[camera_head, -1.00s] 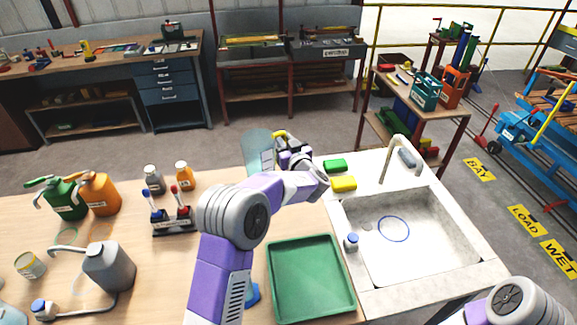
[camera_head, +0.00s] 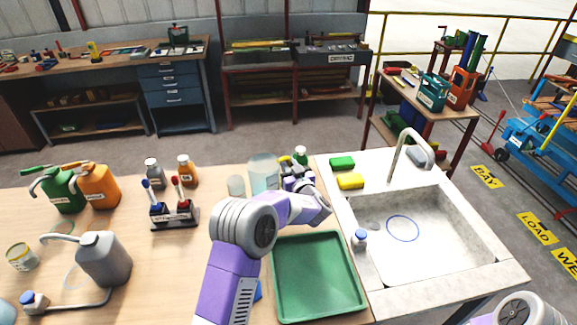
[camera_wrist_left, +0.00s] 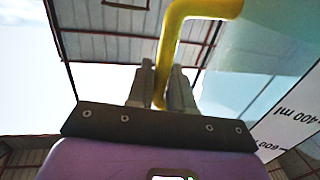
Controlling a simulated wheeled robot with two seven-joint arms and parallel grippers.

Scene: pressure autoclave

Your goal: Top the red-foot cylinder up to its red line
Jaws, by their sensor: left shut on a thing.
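A clear jug (camera_head: 262,174) with a yellow handle stands or hovers over the back of the bench, roughly upright. My left gripper (camera_head: 293,170) is at its right side, shut on the yellow handle. In the left wrist view the fingers (camera_wrist_left: 162,92) close around the yellow handle (camera_wrist_left: 178,40). The jug's wall with ml marks (camera_wrist_left: 290,122) shows at the right there. Whether the jug touches the bench, and its liquid level, I cannot tell. A small clear vessel (camera_head: 236,186) stands left of the jug. I cannot make out a red-foot cylinder or red line. My right gripper is out of view.
A black rack (camera_head: 176,218) with blue and red items stands left of my arm. Two small bottles (camera_head: 188,170), a green-capped bottle (camera_head: 300,154), and a grey can (camera_head: 104,258) are on the bench. A green tray (camera_head: 318,280) and a sink (camera_head: 430,235) lie right.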

